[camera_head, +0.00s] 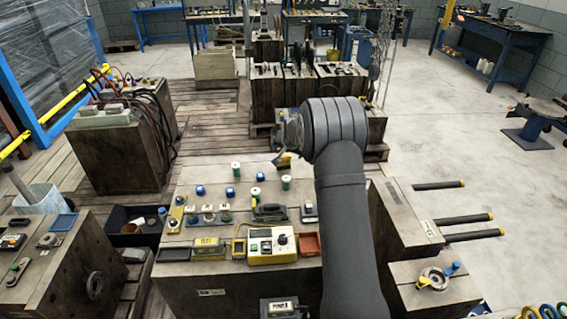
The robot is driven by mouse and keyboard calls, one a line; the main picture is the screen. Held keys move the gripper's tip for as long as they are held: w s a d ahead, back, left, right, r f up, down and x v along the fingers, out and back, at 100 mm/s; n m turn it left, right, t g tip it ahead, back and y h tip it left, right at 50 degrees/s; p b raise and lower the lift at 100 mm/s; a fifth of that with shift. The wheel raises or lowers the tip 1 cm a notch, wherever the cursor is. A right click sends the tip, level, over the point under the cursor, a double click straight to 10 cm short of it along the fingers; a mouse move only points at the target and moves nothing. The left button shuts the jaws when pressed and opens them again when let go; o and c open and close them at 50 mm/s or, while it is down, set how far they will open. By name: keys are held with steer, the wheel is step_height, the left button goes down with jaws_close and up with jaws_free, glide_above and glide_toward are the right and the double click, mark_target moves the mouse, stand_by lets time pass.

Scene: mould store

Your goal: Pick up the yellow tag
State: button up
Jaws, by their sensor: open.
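Several small yellow items lie on the wooden block top (345,235). A narrow upright yellow item (176,214) is at the left edge of the top. I cannot tell which of these is the yellow tag. My gripper (283,158) is open above the block's far edge, beyond and apart from these items. My own arm partly hides it.
Green and white spools (286,183), blue-capped pieces (255,192) and a dark handled tool (270,212) crowd the top. A red-brown tray (308,244) is near the front. Black rods (470,218) stick out at right. Cables (150,110) hang over a block at left.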

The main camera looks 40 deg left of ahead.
step_height(320, 180, up, 6)
steer(key=w+a+n+g+h, duration=0.2)
steer(key=n, duration=0.4)
glide_toward(284, 156)
steer(key=x, duration=0.9)
steer(key=shift+a, duration=0.1)
steer(key=shift+c, duration=0.4)
steer(key=shift+r, duration=0.1)
steer(key=c, duration=1)
